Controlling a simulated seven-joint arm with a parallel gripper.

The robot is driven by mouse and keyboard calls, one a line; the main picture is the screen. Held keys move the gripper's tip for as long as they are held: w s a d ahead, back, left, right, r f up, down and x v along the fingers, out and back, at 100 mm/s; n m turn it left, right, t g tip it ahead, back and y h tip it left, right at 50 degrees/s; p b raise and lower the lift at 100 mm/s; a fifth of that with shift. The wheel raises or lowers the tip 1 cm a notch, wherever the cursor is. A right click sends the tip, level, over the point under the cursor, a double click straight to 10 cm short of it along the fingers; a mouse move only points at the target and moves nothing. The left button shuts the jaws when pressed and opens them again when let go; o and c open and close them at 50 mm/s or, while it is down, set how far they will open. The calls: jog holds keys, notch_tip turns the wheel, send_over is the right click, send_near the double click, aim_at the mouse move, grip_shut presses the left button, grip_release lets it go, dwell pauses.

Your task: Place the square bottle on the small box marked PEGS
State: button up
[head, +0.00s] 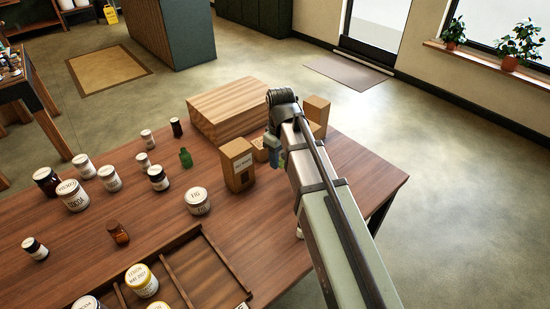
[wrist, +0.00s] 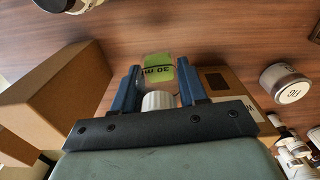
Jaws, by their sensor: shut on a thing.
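My gripper (wrist: 158,76) has its two blue fingers on either side of a small clear square bottle (wrist: 158,63) with a green "30 ml" label and a white ribbed cap. It is shut on the bottle. In the head view my gripper (head: 276,150) is mostly hidden by my arm, among cardboard boxes at the table's far right. A small low box (head: 261,150) stands just left of it, partly covered; no PEGS marking is readable. A taller cardboard box (head: 238,168) with unreadable label print stands left of that; a box with a dark patch (wrist: 232,84) shows behind the right finger.
A large wood-grained box (head: 228,105) stands behind, and another box (head: 318,108) stands beyond my arm. A FIG jar (head: 198,201), a green bottle (head: 186,158) and several jars stand left. A divided wooden tray (head: 205,268) is in front. The table's right end is clear.

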notch_tip(320, 180, up, 7)
send_over(260, 142)
jog(key=shift+m, duration=0.6)
jog(key=shift+s+d+f, duration=0.1)
jog(key=shift+f, duration=4.9)
jog(key=shift+f, duration=0.15)
jog(key=o, duration=1.1)
notch_tip(260, 142, up, 12)
jog(key=shift+r, duration=0.2)
